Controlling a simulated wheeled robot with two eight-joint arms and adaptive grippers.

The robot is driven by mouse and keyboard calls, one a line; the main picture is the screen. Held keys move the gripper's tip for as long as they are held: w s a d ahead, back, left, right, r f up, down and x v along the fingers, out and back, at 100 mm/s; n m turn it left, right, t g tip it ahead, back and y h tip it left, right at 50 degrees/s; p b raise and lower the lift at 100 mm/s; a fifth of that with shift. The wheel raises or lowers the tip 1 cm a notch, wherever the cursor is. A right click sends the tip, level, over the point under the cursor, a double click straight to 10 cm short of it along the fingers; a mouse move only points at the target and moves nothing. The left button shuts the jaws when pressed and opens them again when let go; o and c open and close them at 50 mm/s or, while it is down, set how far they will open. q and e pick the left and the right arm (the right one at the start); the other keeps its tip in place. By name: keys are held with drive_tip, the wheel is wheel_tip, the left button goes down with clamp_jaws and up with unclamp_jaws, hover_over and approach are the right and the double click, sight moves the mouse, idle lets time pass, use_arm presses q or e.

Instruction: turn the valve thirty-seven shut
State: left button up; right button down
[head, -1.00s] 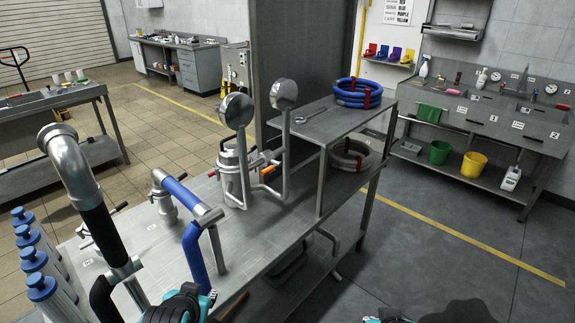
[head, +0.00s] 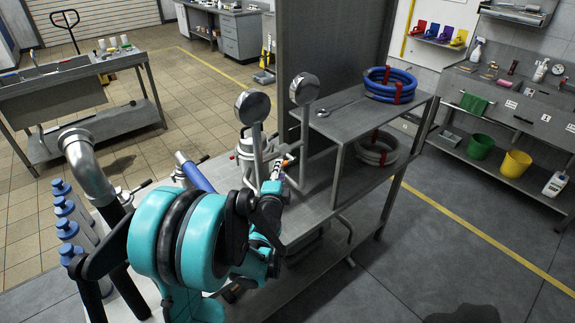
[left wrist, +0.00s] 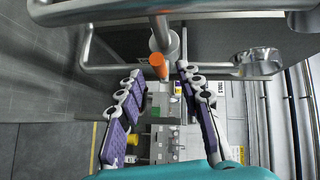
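An orange-tipped valve handle (left wrist: 158,66) shows in the left wrist view on a steel pipe fitting, just ahead of my fingers and roughly between the two fingertips. My left gripper (left wrist: 158,72) is open, its purple-padded fingers apart on both sides of the handle; I see no contact. In the head view my left gripper (head: 281,172) reaches in beside the steel jacketed vessel (head: 244,156) on the bench, and my arm hides much of it. No number thirty-seven is readable. My right gripper is not in view.
Two posts with round steel discs (head: 249,106) rise beside the vessel. A bent steel pipe (head: 86,165) and blue-capped cylinders (head: 66,208) stand at left. A raised shelf (head: 345,124) holds a blue hose coil (head: 391,84) and a wrench. Floor at right is clear.

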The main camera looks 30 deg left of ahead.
sight(285, 163)
use_arm(q)
drive_tip(key=shift+x, duration=2.25)
clamp_jaws()
